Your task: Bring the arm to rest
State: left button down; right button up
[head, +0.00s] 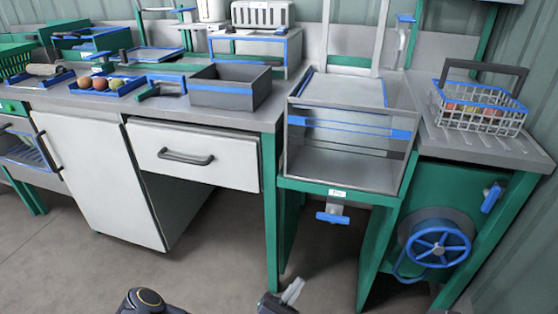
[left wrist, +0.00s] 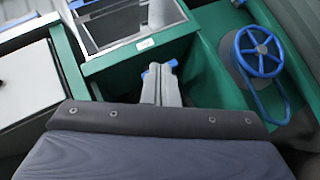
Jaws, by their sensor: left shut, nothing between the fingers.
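My left gripper (head: 292,291) shows at the bottom edge of the head view, low in front of the workbench and over the floor. Its fingers are together and hold nothing. In the left wrist view the shut fingers (left wrist: 160,84) point away from the camera, above a dark padded part of mine. A rounded dark link of my left arm (head: 146,300) shows at the bottom left of the head view. The rest of the arm is out of frame. My right gripper is not seen in either view.
A bench with a white drawer (head: 192,155) stands ahead. A clear-fronted box (head: 345,150) sits on a green stand, with a blue handwheel (head: 438,244) to its right. A wire basket (head: 478,108) and a grey bin (head: 229,88) stand on top. The floor (head: 200,262) before the bench is clear.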

pick_arm(q)
jog(key=s+a+r+m+g+y, duration=0.1)
jog(key=s+a+r+m+g, duration=0.3)
jog(key=r+m+g, duration=0.55)
jog(key=s+a+r+m+g+y, duration=0.25)
jog(key=s+r+m+g, duration=0.35)
jog(key=m+g, duration=0.55)
jog(key=s+a+r+n+t+y, duration=0.25)
jog(key=s+a+t+y, duration=0.3)
jog(key=a, duration=0.35)
jog(key=s+a+r+n+t+y, duration=0.2)
jog(key=s+a+r+t+y, duration=0.2)
jog(key=s+a+y, duration=0.45)
notch_tip(320, 180, up, 27)
jog(key=w+a+h+p, duration=0.1)
jog(key=w+h+p, duration=0.1)
jog(key=p, duration=2.5)
jog(key=shift+r+p, duration=0.15)
jog(key=shift+p, duration=0.25)
